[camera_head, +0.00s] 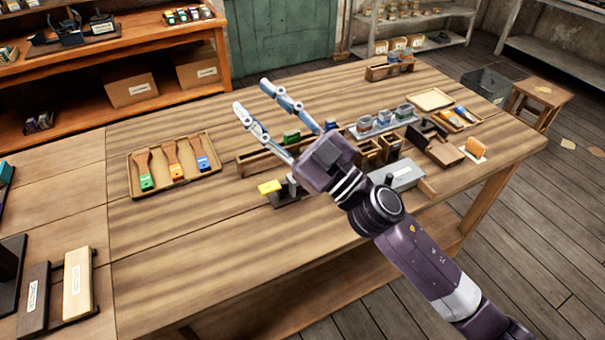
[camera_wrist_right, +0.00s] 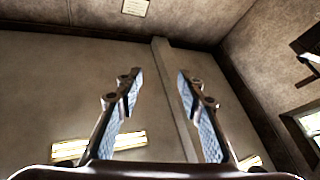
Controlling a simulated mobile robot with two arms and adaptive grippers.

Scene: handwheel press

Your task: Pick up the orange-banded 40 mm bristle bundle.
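My right gripper (camera_head: 252,95) is raised over the middle of the table, fingers spread and empty. In the right wrist view the open fingers (camera_wrist_right: 158,72) have only wall and ceiling behind them. A shallow wooden tray (camera_head: 133,174) at the table's left holds three brown brush-shaped pieces with green, orange and blue bands. The orange-banded piece (camera_head: 175,164) lies in the middle, left of and apart from my right gripper. I cannot tell whether it is the 40 mm bundle; no size is readable. My left gripper is not in view.
A long wooden holder (camera_head: 258,163) and a dark stand with a yellow block (camera_head: 270,187) lie near my right arm. A grey rack of small pots (camera_head: 383,124) and a small tray with orange and blue pieces (camera_head: 459,117) stand farther right. The front-left tabletop (camera_head: 190,250) is clear.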

